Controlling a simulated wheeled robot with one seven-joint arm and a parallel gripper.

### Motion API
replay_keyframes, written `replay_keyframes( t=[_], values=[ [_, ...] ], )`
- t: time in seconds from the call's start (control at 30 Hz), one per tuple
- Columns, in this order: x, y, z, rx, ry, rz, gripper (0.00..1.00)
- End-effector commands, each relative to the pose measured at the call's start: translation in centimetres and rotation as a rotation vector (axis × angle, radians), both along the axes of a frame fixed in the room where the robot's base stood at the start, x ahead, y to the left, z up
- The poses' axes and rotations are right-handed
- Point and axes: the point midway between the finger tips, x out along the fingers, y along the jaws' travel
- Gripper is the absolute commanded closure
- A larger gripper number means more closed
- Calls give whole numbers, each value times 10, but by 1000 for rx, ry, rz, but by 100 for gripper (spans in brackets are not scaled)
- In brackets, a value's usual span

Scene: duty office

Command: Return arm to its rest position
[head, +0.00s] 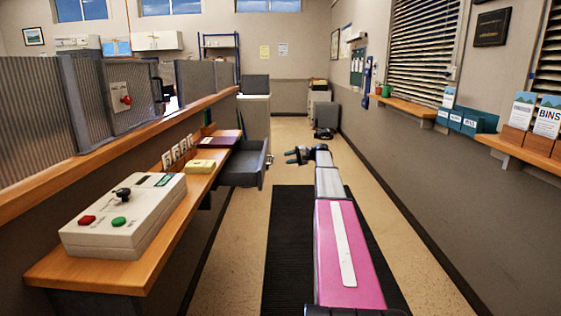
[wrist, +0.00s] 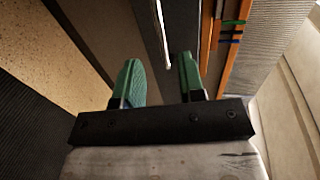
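My arm stretches forward over the dark floor mat in the head view, with its pink section nearest and the lighter links beyond. My gripper (head: 297,155) is at its far end, pointing left toward a grey open drawer (head: 245,168), with a visible gap between them. In the wrist view my gripper (wrist: 159,62) shows two green fingers standing apart, with nothing held between them. A metal edge shows beyond the fingers there.
A wooden counter (head: 150,245) on the left carries a control box (head: 125,215) with a joystick, and a yellow block (head: 200,167). Wall shelves (head: 405,106) with leaflets line the right. The black mat (head: 287,240) and the floor to its right are clear.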

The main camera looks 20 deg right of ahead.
Motion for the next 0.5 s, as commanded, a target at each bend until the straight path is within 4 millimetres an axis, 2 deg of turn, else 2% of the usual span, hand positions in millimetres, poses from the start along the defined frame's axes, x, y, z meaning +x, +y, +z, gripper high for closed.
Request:
replay_keyframes(
  t=[0.07,0.2,0.5],
  values=[
    [-2,-9,2,0,0,-1,64],
    [-5,-16,4,0,0,0,64],
    [-5,-17,4,0,0,0,64]
  ],
)
